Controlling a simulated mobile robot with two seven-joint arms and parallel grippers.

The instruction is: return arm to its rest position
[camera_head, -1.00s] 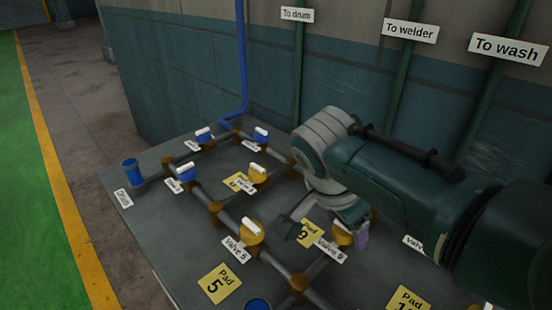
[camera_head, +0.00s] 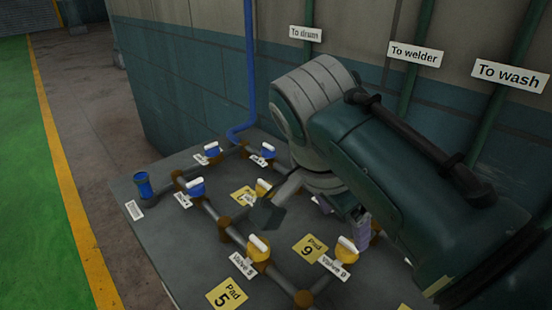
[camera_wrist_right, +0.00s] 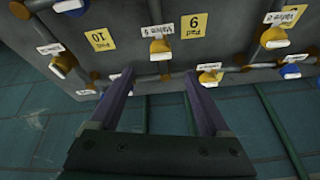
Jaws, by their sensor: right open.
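My right arm (camera_head: 385,190) reaches in from the right over the pipe board (camera_head: 190,255). My right gripper (camera_head: 315,222) is partly hidden by its own wrist. It is open and holds nothing. In the right wrist view the two purple fingers of the right gripper (camera_wrist_right: 158,78) stand wide apart with nothing between them. The yellow valve labelled Valve 9 (camera_head: 346,250) is just below and apart from the gripper in the head view; it also shows beyond the fingers in the wrist view (camera_wrist_right: 160,49). My left gripper is not in view.
A wall with green pipes and a sign, To welder (camera_head: 415,55), rises behind the board. Pad 9 (camera_head: 310,250), Pad 5 (camera_head: 227,294), several blue and yellow valves and a blue cup-like fitting (camera_head: 143,184) are on the board. The floor at left is clear.

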